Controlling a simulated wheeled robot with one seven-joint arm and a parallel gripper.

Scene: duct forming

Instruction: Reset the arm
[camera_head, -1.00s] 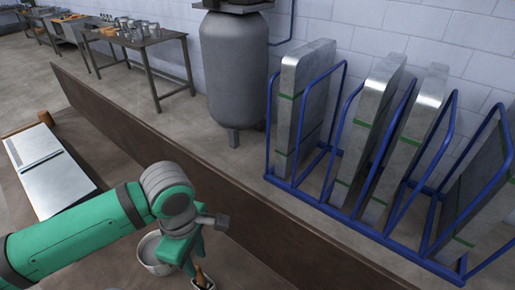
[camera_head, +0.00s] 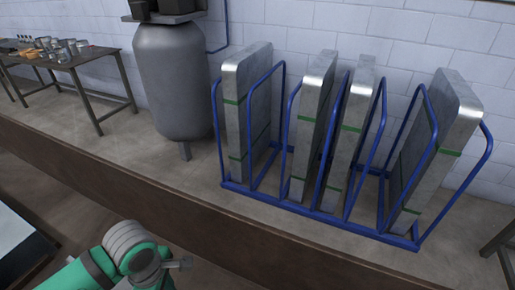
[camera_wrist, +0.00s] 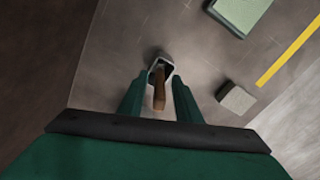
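My green gripper (camera_wrist: 159,95) fills the lower middle of the wrist view, with its two fingers apart. Between them is a tool with a brown handle (camera_wrist: 159,92) and a grey metal end (camera_wrist: 161,61) at the fingertips. The handle points back toward the camera. In the head view only part of my green arm shows at the bottom left; the fingers and the tool are out of that frame.
A blue rack (camera_head: 318,221) holds several upright metal duct pieces by the wall. A grey tank (camera_head: 172,80) and a table with small items (camera_head: 88,62) stand to its left. A brown low wall (camera_head: 130,190) crosses between. Below the gripper are a pale block (camera_wrist: 237,100), a greenish box (camera_wrist: 241,12) and a yellow line.

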